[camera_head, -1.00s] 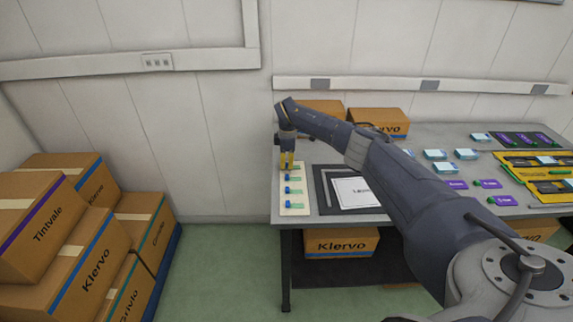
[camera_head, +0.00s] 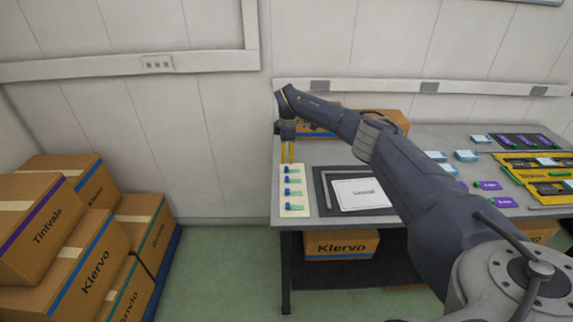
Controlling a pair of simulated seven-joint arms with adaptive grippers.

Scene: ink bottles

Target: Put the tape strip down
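Several small tape strips, green with blue ends, lie in a column on a cream board (camera_head: 306,206) at the table's left end. The topmost tape strip (camera_head: 292,170) lies just below my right gripper (camera_head: 288,154). The gripper points down, with its two yellow fingers apart and nothing visible between them. It appears to be a little above the board's far end. I cannot tell which strip was handled. My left gripper is not in view.
A dark tray (camera_head: 324,208) with a white labelled sheet (camera_head: 360,192) lies right of the board. Cardboard boxes (camera_head: 380,116) stand behind. My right arm crosses over the table. Purple labels and yellow trays (camera_head: 530,172) lie to the right.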

